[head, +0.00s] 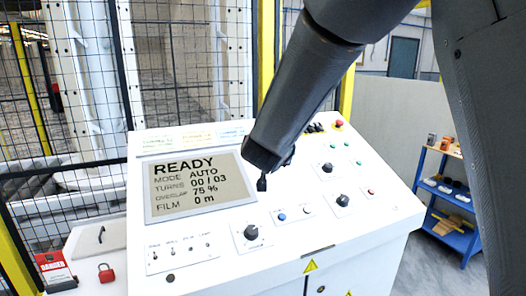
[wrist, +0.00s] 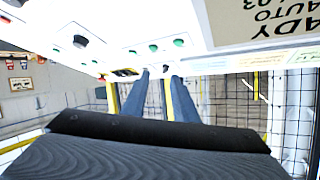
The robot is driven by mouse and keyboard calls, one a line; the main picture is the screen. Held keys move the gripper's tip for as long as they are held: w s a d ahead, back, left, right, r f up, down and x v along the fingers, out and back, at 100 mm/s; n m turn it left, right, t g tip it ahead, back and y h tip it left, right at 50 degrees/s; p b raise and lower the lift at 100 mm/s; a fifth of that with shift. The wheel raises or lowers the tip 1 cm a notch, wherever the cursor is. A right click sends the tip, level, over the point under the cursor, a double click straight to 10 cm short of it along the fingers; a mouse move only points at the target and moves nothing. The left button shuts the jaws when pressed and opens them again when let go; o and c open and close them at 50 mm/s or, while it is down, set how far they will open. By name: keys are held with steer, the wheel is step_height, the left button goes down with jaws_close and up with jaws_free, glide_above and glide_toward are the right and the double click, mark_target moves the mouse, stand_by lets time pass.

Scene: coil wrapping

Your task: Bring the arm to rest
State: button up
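My arm reaches down from the top right in the head view, in front of a white control console (head: 290,240). My gripper (head: 262,184) is at its lower end, just right of the console's screen (head: 200,186). Whether it touches the panel cannot be told from the head view. In the wrist view my gripper (wrist: 158,76) shows two blue-grey fingers with a gap between them and nothing held. The screen reads READY, MODE AUTO, TURNS 00 / 03, OVERLAP 75 %, FILM 0 m.
The panel carries a black knob (head: 252,233), a blue button (head: 282,217), toggle switches and a red button (head: 339,123). Mesh fence (head: 30,110) stands behind. A blue shelf (head: 450,200) stands at the right, with open floor.

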steer(key=s+d+f+n+g+b, duration=0.1)
steer(key=s+d+f+g, duration=0.1)
steer(key=f, duration=0.3)
steer(key=s+d+f+g+y+b, duration=0.1)
steer(key=s+d+f, duration=0.2)
steer(key=s+f, duration=0.2)
steer(key=s+d+f+n+g+y+b, duration=0.1)
steer(key=s+d+f+g, duration=0.1)
steer(key=f, duration=0.3)
steer(key=shift+s+d+n+g+b, duration=0.15)
steer(key=shift+s+n+g+b, duration=0.2)
steer(key=shift+s, duration=0.45)
steer(key=s+d+f+g+b, duration=0.1)
steer(key=s+d+f+g, duration=0.1)
steer(key=s, duration=0.4)
steer(key=s+d+f+g+b, duration=0.1)
steer(key=s+d+f+g, duration=0.1)
steer(key=s+d+f, duration=0.2)
steer(key=s+d+f+g+h+b, duration=0.1)
steer(key=s+d+f+g, duration=0.2)
steer(key=s, duration=0.7)
steer(key=shift+s+d+f+n, duration=0.15)
steer(key=shift+d+f+n, duration=0.4)
steer(key=shift+f, duration=0.4)
